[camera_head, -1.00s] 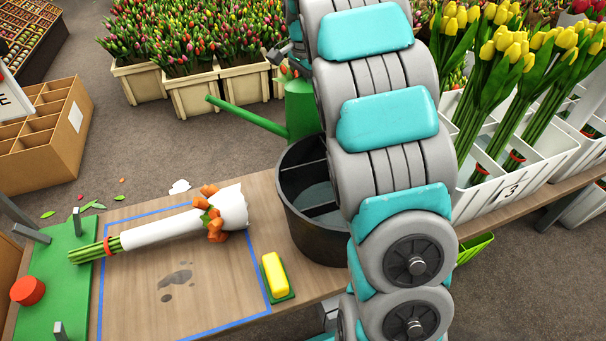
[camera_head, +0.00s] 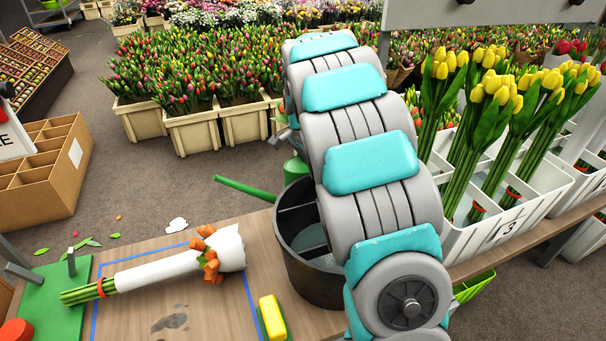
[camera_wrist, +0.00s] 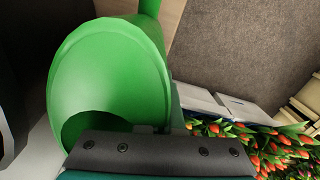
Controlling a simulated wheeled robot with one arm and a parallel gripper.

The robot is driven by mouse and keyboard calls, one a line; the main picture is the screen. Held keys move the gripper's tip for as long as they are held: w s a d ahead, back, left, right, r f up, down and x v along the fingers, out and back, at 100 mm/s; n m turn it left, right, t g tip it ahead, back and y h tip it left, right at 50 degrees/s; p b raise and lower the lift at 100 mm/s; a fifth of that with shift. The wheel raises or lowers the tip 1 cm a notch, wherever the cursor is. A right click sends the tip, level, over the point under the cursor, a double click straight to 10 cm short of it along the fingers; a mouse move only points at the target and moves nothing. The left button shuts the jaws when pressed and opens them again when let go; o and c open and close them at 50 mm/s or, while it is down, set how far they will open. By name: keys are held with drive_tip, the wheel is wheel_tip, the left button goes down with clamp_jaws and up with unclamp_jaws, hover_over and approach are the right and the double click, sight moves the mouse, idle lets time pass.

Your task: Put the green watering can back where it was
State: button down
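The green watering can (camera_head: 294,169) is behind my arm in the head view. Its long spout (camera_head: 245,188) points left, just beyond the black bucket (camera_head: 312,276); much of its body is hidden. In the wrist view the can (camera_wrist: 110,70) fills the left and centre, its round opening facing the camera. My gripper (camera_wrist: 160,150) shows as a dark bolted edge right against the can. The can has moved with my arm, so my gripper is shut on it, though the fingertips are hidden. Whether the can touches the bucket cannot be told.
The wooden table (camera_head: 222,318) holds a white-wrapped bouquet (camera_head: 165,269) and a yellow block (camera_head: 272,317) on green. White crates of yellow tulips (camera_head: 512,215) stand right of my arm. A cardboard compartment box (camera_head: 45,185) is at left. Open floor (camera_head: 120,190) lies behind the table.

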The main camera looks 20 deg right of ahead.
drive_tip(key=c, duration=1.5)
unclamp_jaws()
drive_tip(key=shift+f, duration=0.15)
drive_tip(key=o, duration=0.4)
wheel_tip(320, 180, up, 12)
drive_tip(key=shift+r, duration=0.2)
